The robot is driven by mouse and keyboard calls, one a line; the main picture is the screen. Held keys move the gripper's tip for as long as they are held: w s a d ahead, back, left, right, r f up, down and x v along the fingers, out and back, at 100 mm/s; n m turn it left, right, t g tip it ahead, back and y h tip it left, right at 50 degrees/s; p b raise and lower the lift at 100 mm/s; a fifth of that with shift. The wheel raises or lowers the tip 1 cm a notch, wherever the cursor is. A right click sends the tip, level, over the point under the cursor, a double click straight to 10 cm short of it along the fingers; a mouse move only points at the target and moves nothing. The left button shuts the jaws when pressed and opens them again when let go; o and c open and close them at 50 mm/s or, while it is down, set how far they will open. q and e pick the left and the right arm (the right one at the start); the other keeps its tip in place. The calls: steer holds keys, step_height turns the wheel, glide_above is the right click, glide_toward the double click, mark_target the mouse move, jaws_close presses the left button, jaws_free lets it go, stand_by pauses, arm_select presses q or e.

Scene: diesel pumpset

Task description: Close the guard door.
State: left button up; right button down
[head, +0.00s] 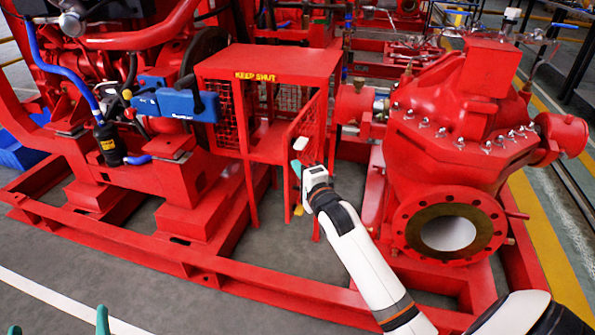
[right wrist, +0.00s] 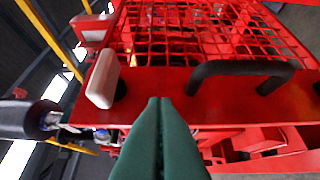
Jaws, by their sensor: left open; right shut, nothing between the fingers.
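The red guard (head: 265,62) carries a yellow "KEEP SHUT" label on its top. Its red mesh guard door (head: 309,118) stands ajar at the right of the opening, at an angle to the frame. In the right wrist view the door's mesh (right wrist: 210,35), its black bar handle (right wrist: 240,68) and a white rounded block (right wrist: 103,79) show close up. My right gripper (head: 296,170) is shut and empty, close in front of the door; its green fingers (right wrist: 160,105) point at the red door rail. Contact cannot be told. My left gripper (head: 58,322) is open at the bottom left, only its fingertips showing.
A red pump (head: 455,130) with a round flange stands right of the guard, close to my right arm. The engine with a blue box (head: 175,104) stands at the left. A red base rail (head: 200,265) runs along the front. Grey floor lies clear at lower left.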

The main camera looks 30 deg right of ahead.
arm_select(q)
steer(key=shift+r, duration=0.25)
arm_select(e)
steer(key=shift+w+a, duration=0.15)
steer(key=shift+w, duration=0.05)
